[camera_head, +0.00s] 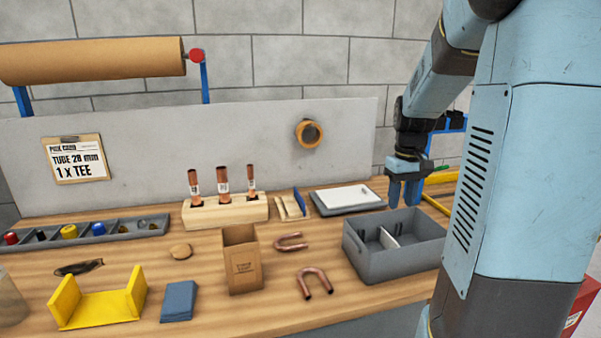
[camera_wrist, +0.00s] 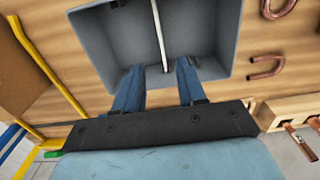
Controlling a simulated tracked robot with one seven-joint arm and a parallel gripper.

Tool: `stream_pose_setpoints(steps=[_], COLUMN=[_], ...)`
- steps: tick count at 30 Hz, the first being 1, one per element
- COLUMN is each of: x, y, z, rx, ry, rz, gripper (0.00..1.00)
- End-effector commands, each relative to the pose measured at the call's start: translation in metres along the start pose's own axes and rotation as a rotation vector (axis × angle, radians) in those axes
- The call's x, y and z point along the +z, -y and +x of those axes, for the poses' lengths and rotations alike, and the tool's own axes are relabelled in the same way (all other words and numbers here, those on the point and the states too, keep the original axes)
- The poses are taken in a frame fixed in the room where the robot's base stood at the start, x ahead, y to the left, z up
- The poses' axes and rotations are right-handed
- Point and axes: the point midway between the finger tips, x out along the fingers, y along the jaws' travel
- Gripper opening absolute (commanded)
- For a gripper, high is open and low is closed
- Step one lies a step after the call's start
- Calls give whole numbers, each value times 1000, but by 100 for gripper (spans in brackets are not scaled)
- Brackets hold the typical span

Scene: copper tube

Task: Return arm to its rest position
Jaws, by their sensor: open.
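My gripper (camera_head: 405,190) hangs above the back part of the grey divided bin (camera_head: 374,262), on the right of the bench. Its two blue fingers point down and are apart, with nothing between them. In the wrist view my gripper (camera_wrist: 160,85) shows its fingers over the rim of the bin (camera_wrist: 222,20), one on each side of the white divider (camera_wrist: 159,30). My arm rises from the gripper to the upper right in the head view. Small dark items show inside the bin; I cannot tell what they are.
A wooden block (camera_head: 226,212) holds three copper tubes. A yellow bar (camera_wrist: 50,70) runs beside the bin. A yellow holder (camera_head: 98,308) sits front left.

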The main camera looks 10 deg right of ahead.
Motion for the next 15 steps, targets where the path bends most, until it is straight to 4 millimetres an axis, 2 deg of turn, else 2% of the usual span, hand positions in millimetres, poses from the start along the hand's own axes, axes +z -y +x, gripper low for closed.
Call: stream_pose_setpoints(steps=[5, 15], x=[7, 51], y=[14, 78], z=[-12, -56], rx=[11, 46], ry=[-30, -179], rz=[0, 10], gripper=[40, 40])
